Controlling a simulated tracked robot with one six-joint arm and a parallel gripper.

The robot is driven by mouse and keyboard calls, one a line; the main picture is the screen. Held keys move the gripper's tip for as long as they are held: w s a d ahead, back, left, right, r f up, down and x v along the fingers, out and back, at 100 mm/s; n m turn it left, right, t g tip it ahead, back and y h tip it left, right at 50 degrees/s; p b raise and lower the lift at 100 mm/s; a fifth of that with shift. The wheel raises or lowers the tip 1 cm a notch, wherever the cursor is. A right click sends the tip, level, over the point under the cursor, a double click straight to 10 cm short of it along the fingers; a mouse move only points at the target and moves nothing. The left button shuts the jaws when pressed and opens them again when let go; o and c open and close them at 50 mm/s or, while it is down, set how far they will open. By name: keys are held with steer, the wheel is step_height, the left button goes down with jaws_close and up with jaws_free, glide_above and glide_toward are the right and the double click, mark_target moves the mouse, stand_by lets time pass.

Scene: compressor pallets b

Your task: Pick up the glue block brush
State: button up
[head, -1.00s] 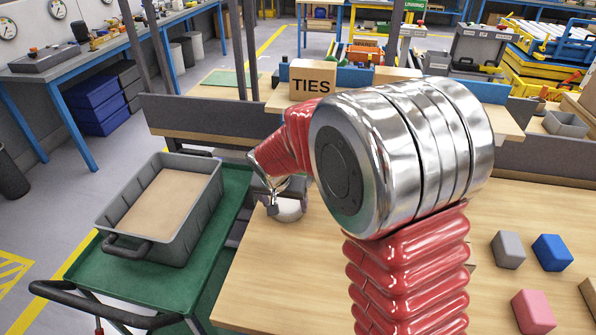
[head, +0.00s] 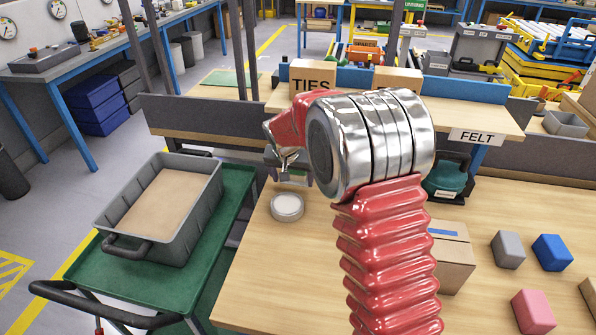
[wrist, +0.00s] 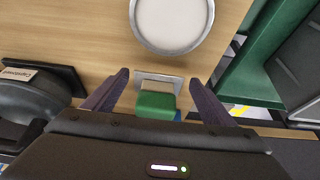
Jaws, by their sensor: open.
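A small green block with a pale, metal-edged strip, which looks like the glue block brush (wrist: 155,104), lies on the wooden bench in the wrist view. My gripper (wrist: 158,80) is open, with one dark finger on each side of it. I see a gap between each finger and the block. In the head view my gripper (head: 289,176) is low over the far left part of the bench, and a bit of green shows between its fingers. The block's lower end is hidden by my gripper's body in the wrist view.
A round metal dish (head: 287,207) with a pale top stands close to the block. A cardboard box (head: 452,262), colored blocks and a black-and-green device (head: 447,178) are on the bench. A green cart with a grey bin (head: 187,239) stands left.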

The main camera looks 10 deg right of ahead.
mark_target(296, 174)
steer(key=shift+w+d, duration=0.3)
steer(key=shift+w, duration=0.4)
steer(key=shift+w+d, duration=0.3)
steer(key=shift+w, duration=0.45)
steer(key=shift+w+d, duration=0.3)
steer(key=shift+w, duration=0.4)
steer(key=shift+w+d+f, duration=0.1)
steer(key=shift+w+f, duration=0.15)
steer(key=shift+f, duration=0.3)
steer(key=shift+c, duration=0.3)
steer(key=c, duration=1.1)
